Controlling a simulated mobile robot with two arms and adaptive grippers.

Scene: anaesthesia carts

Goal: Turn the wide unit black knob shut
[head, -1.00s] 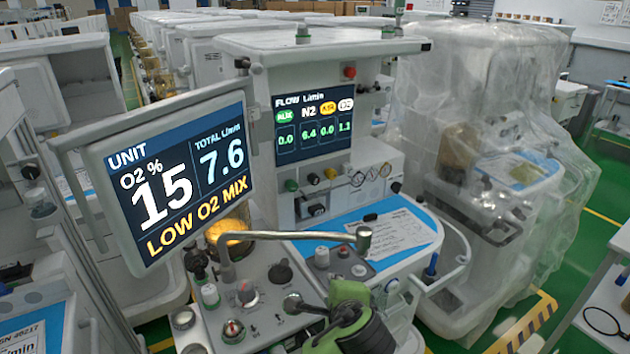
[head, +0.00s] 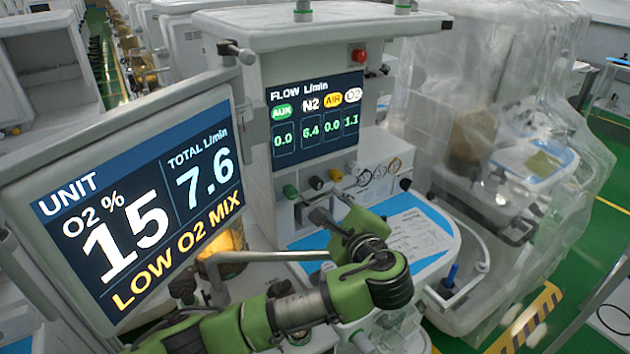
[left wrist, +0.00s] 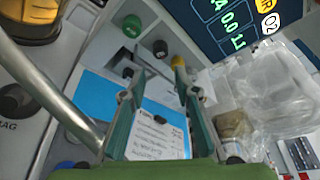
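The wide unit's black knob (head: 316,182) is on the front panel below the flow screen, between a green knob (head: 290,191) and a yellow knob (head: 335,174). My left gripper (head: 331,207) is in front of and a little below these knobs. In the left wrist view, the black knob (left wrist: 160,48) shows beyond the gap between the two spread fingertips, and the left gripper (left wrist: 160,78) is open and empty. The green knob (left wrist: 132,26) and yellow knob (left wrist: 178,63) flank it. No contact is visible. My right gripper is not in view.
The flow screen (head: 315,118) shows N2 6.4, and the unit screen (head: 140,205) reads LOW O2 MIX. A metal bar (head: 265,257) crosses near my left arm. A blue tray (head: 440,222) with a paper lies below the knobs. A plastic-wrapped cart (head: 490,120) stands right.

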